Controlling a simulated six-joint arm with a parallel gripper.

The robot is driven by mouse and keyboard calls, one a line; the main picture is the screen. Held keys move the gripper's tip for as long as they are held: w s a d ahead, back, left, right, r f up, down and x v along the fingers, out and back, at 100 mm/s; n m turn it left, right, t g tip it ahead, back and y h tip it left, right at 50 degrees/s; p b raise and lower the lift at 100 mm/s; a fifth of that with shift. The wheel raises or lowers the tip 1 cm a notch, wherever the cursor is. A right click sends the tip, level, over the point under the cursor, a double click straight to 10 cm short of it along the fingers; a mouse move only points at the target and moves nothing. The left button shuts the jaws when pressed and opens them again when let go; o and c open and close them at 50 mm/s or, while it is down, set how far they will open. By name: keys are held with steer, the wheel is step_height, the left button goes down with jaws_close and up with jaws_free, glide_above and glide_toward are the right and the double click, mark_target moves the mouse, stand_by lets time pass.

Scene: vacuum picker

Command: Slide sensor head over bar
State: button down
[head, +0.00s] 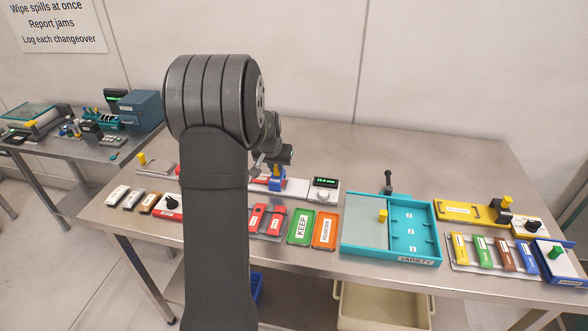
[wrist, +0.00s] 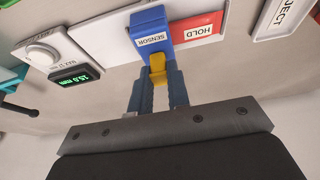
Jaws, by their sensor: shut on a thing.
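The blue sensor head (wrist: 150,27), labelled SENSOR, stands on a long white panel (wrist: 105,42), beside its red HOLD patch (wrist: 198,28) in the wrist view. It also shows in the head view (head: 276,184). My gripper (wrist: 158,82) is shut on the yellow knob (wrist: 157,72) of the sensor head, one finger on each side. In the head view my gripper (head: 277,164) is at the panel, partly hidden by my arm. I cannot tell whether a bar lies under the sensor head.
A display (head: 325,182) reading 15.0 mm and a white dial stand at the panel's right end in the head view. Green KEEP (head: 300,227) and orange (head: 324,230) trays lie in front. A teal VARIETY box (head: 415,260) and several coloured bars lie to the right.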

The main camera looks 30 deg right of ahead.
steer(key=shift+w+a, duration=1.2)
steer(key=c, duration=1.4)
jaws_free()
steer(key=shift+a, duration=0.1)
steer(key=shift+o, duration=0.2)
steer(key=shift+s+r, duration=0.15)
steer(key=shift+r, duration=0.4)
steer(key=v, duration=1.6)
steer(key=shift+r, duration=0.15)
steer(key=shift+a, duration=0.1)
steer(key=x, duration=1.7)
steer(key=shift+f, duration=0.25)
